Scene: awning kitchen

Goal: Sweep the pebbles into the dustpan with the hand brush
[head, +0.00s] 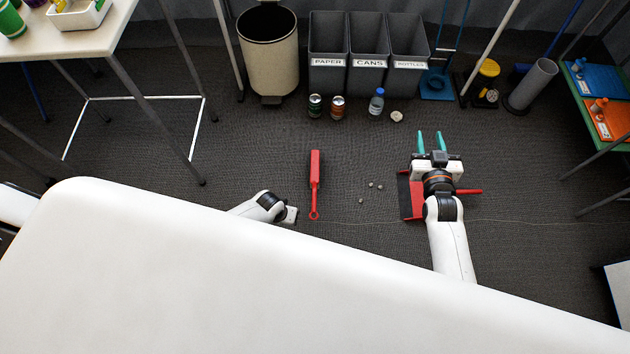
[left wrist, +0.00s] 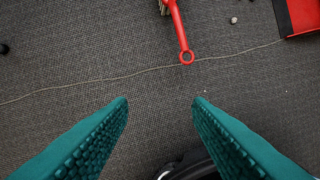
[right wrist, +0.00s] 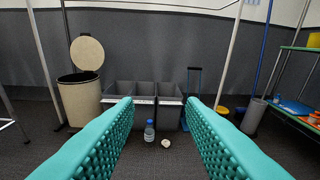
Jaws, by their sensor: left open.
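The red hand brush (head: 315,172) lies on the dark carpet, its ringed handle end toward me. That handle also shows at the top of the left wrist view (left wrist: 184,40). Several small grey pebbles (head: 371,185) lie to the right of the brush. The red and black dustpan (head: 412,198) lies right of the pebbles, partly hidden by my right arm; its corner shows in the left wrist view (left wrist: 298,16). My right gripper (head: 432,142) is open and empty above the dustpan's far side. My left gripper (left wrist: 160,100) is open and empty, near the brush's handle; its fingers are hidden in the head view.
Grey bins (head: 368,55) for paper, cans and bottles stand at the back, with cans and a bottle (head: 376,103) before them. A cream pedal bin (head: 268,55) stands left of them. A table (head: 90,45) is at left, a green shelf (head: 600,95) at right.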

